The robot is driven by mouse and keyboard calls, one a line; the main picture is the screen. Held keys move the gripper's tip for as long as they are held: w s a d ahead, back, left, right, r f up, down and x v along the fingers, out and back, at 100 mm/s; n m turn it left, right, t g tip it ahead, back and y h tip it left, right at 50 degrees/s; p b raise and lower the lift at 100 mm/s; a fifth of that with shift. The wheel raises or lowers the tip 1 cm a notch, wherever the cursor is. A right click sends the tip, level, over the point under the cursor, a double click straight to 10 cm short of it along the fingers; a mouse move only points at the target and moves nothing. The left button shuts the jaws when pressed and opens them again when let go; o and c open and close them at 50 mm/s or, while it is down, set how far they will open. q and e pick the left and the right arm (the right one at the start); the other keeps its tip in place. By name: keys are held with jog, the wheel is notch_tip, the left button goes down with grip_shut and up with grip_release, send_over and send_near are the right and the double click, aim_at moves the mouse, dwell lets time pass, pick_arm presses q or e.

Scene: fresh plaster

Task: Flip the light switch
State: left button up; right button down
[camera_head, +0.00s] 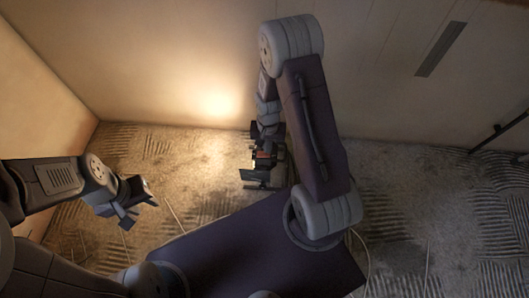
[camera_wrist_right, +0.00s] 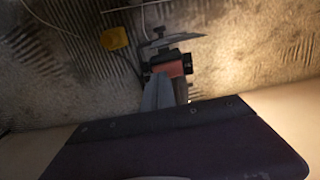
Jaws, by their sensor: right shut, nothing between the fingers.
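A small yellow box (camera_wrist_right: 113,37) with a thin cable lies on the floor in the right wrist view; it may hold the light switch, but no rocker or lever can be made out. Beside it stands a red and black work lamp (camera_wrist_right: 174,68) on a grey stand; the lamp also shows in the head view (camera_head: 265,155). My right gripper (camera_wrist_right: 158,78) is shut and empty, its tips near the lamp; contact cannot be told. The yellow box is not clearly seen in the head view. My left gripper (camera_head: 138,205) is open and empty, well left of the lamp.
Pale walls meet at a corner at the left, with a bright glow (camera_head: 218,104) on the back wall. The floor (camera_head: 200,150) is rough, with combed ridges and loose cables. A dark slot (camera_head: 440,49) marks the wall at upper right. A dark bar (camera_head: 498,132) is at the right edge.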

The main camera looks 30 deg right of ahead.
jog(key=shift+f+b, duration=0.6)
jog(key=shift+f, duration=0.4)
dwell(0.8)
jog(key=shift+r, duration=0.1)
notch_tip(320, 180, up, 7)
jog(key=p, duration=0.7)
